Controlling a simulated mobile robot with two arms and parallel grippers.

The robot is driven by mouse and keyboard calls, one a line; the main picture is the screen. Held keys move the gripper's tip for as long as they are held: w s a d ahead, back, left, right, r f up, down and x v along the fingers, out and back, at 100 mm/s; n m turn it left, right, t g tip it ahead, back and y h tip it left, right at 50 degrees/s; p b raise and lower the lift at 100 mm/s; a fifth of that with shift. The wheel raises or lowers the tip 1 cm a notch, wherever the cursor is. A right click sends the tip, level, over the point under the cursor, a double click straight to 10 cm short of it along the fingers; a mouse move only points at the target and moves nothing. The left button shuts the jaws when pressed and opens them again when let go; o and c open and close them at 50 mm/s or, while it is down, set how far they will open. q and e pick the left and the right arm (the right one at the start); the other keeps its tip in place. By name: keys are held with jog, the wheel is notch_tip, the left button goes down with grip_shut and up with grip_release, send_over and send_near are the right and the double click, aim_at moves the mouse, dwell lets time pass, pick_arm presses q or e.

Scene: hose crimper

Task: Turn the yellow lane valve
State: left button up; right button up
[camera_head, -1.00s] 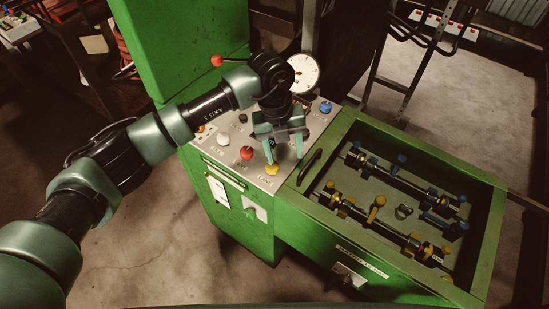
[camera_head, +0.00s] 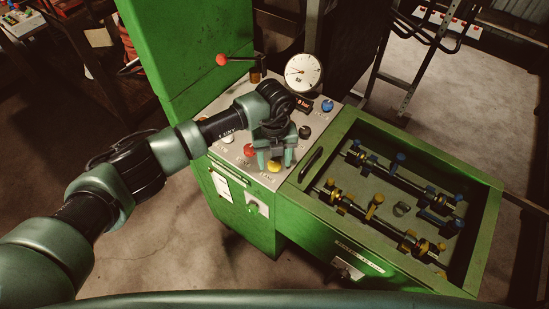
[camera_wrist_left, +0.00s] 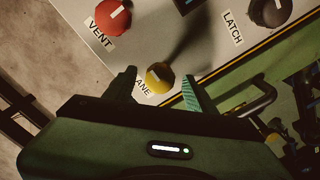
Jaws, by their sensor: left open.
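The yellow lane valve knob (camera_head: 274,166) sits on the front edge of the grey control panel (camera_head: 241,151). In the left wrist view the yellow knob (camera_wrist_left: 159,77) has a pale marker on top and lies between my two fingertips, with a label partly hidden beside it. My left gripper (camera_head: 275,160) is open above the knob, its fingers pointing down on either side. In the wrist view the gripper (camera_wrist_left: 158,85) shows a gap between each finger and the knob. My right gripper is not in view.
The red VENT knob (camera_wrist_left: 113,17) and black LATCH knob (camera_wrist_left: 270,12) flank the yellow one. A pressure gauge (camera_head: 303,73), a red-tipped lever (camera_head: 222,59) and a blue knob (camera_head: 327,105) stand farther back. A green-framed bay (camera_head: 480,262) with blue and yellow valve rows lies right of the panel.

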pick_arm(q)
grip_shut()
jog(key=shift+f+m+b, duration=0.15)
jog(key=shift+m+b, duration=0.25)
jog(key=shift+b, duration=0.35)
jog(key=m+b, duration=1.4)
jog(key=b, duration=0.4)
jog(key=shift+m+b, duration=1.4)
jog(key=shift+m, duration=0.1)
jog(key=shift+r, duration=0.2)
grip_release()
